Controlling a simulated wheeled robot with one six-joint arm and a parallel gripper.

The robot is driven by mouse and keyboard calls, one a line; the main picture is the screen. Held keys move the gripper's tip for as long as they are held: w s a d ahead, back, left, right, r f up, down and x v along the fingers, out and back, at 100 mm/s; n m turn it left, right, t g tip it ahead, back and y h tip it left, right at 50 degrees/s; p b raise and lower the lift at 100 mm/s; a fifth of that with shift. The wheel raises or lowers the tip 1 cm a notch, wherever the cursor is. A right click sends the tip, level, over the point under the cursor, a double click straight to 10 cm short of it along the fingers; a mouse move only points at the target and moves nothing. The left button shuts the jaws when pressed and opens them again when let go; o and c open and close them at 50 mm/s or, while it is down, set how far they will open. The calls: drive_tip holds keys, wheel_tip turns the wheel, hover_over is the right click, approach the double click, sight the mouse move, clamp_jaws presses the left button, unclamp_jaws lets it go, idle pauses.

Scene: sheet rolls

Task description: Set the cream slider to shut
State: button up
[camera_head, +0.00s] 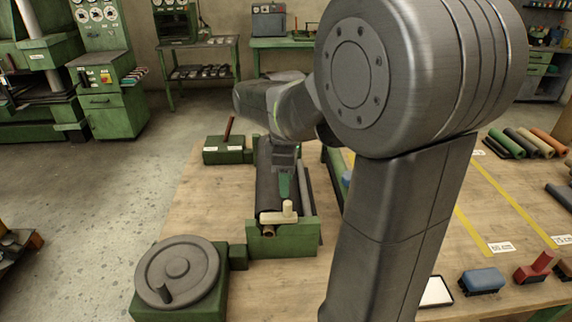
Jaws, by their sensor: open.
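The cream slider (278,216) sits on top of the near green end block (283,243) of a roller machine. It has a flat bar with a short upright knob at its right end. My gripper (285,190) points down over the machine, just behind the knob in this view. Its jaws are open, and the gap between them is hard to see from here. Whether it touches the slider cannot be told. Nothing shows held in it.
Dark rollers (269,185) run back to another green block with a dark red lever (228,128). A grey handwheel (177,271) stands at the front left. A blue block (482,280), a red-handled piece (534,268) and sheet rolls (527,142) lie on the right of the table.

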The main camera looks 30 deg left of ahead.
sight(290, 200)
drive_tip(key=shift+r, duration=2.2)
drive_tip(key=shift+f, duration=0.1)
wheel_tip(290, 200, down, 13)
drive_tip(key=shift+f, duration=0.2)
drive_tip(key=shift+w+d+f, duration=0.15)
drive_tip(key=shift+f, duration=0.05)
drive_tip(key=shift+w+d, duration=0.2)
drive_tip(key=shift+d, duration=0.2)
drive_tip(key=shift+a+r, duration=0.1)
drive_tip(key=shift+a, duration=0.05)
